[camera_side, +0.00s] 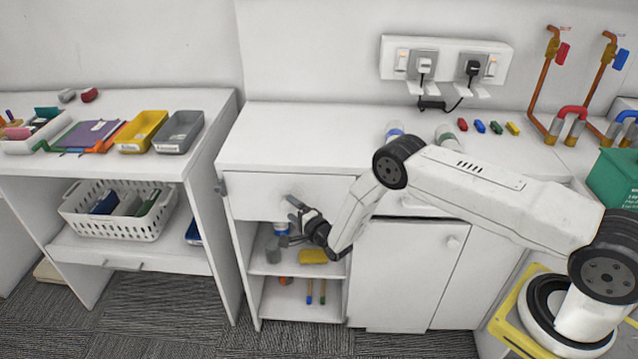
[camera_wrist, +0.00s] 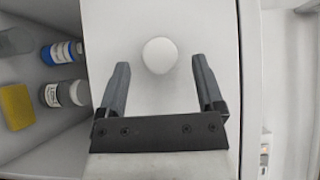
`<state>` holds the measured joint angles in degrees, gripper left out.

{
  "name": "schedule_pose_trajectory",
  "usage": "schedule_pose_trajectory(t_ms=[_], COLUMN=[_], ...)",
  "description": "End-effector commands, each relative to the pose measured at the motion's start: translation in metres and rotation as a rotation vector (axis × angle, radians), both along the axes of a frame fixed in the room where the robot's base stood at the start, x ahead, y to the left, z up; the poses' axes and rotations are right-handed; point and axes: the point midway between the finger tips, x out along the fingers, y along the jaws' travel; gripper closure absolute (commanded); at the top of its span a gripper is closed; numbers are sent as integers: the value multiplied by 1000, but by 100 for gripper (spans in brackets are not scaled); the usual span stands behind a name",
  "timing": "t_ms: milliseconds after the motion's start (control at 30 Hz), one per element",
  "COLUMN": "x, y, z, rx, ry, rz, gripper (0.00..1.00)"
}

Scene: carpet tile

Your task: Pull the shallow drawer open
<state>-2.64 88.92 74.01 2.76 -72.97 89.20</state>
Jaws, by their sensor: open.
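The shallow drawer has a plain white front (camera_side: 258,190) just under the countertop and looks shut in the side view. Its front (camera_wrist: 205,30) fills the middle of the wrist view, with a round white knob (camera_wrist: 160,55) on it. My gripper (camera_side: 288,221) is in front of the drawer's lower part, its fingers spread. In the wrist view my gripper (camera_wrist: 162,78) is open, with one finger on each side of the knob's line and the knob just beyond the tips. I see no contact with it. I cannot make out the knob in the side view.
Open shelves below the drawer hold bottles (camera_wrist: 68,93), a grey cylinder (camera_side: 273,250) and a yellow block (camera_side: 313,256). A white cupboard door (camera_side: 385,275) is to the right. A table with a white basket (camera_side: 120,227) stands left. The carpet in front is clear.

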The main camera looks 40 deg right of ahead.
Motion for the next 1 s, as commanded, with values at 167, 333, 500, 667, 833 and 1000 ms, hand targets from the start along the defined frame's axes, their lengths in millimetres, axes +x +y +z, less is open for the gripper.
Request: schedule_pose_trajectory(t_ms=[167, 333, 500, 667, 833, 1000], x=[13, 20, 22, 22, 22, 22], y=[0, 0, 0, 0, 0, 0], z=[-1, 0, 0, 0, 0, 0], rx=[0, 0, 0, 0, 0, 0], ry=[0, 0, 0, 0, 0, 0], rz=[0, 0, 0, 0, 0, 0], gripper=[14, 14, 14, 14, 49, 100])
